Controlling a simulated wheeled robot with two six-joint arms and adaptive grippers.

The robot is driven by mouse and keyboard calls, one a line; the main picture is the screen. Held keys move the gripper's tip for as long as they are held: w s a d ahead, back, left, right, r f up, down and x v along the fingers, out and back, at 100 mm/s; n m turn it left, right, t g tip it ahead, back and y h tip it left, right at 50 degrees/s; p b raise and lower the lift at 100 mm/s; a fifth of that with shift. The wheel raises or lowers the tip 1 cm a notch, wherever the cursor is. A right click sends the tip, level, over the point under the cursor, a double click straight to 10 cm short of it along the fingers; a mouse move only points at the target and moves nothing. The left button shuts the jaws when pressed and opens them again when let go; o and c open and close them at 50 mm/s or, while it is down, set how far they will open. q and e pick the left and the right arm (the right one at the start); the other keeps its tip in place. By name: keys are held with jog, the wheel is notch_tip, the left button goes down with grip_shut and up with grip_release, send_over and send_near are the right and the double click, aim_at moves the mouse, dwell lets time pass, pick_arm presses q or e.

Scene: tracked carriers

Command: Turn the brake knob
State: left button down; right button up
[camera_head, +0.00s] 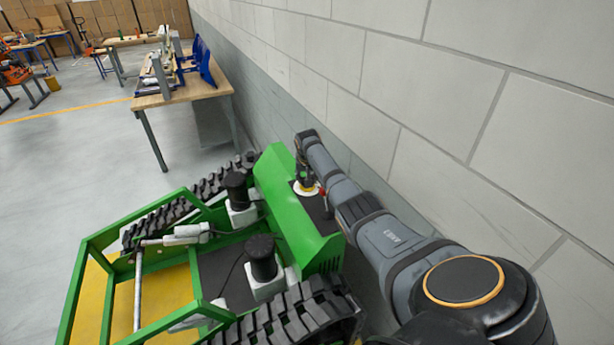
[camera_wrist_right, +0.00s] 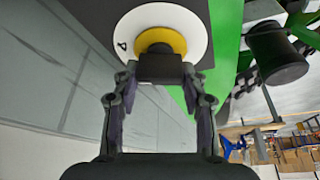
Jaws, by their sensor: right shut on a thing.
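The brake knob has a dark grip (camera_wrist_right: 161,68) on a yellow collar (camera_wrist_right: 163,38) over a white round plate (camera_wrist_right: 193,24) with a small black mark. In the head view the white plate (camera_head: 305,192) sits on the dark panel on top of the green carrier (camera_head: 285,205). My right gripper (camera_wrist_right: 160,78) is shut on the knob, a finger on each side. In the head view this gripper (camera_head: 306,180) hides most of the knob. My left gripper is not in view.
A red-tipped lever (camera_head: 323,190) stands close to the right of the knob. A grey block wall (camera_head: 470,130) runs close beside my right arm. Black posts (camera_head: 262,258) rise from the carrier between its tracks. A wooden workbench (camera_head: 182,95) stands beyond.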

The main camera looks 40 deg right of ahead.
jog(key=shift+m, duration=0.6)
jog(key=o, duration=1.1)
jog(key=shift+o, duration=0.2)
jog(key=v, duration=1.2)
jog(key=shift+w+a, duration=0.15)
jog(key=shift+w, duration=0.05)
jog(key=shift+f, duration=0.1)
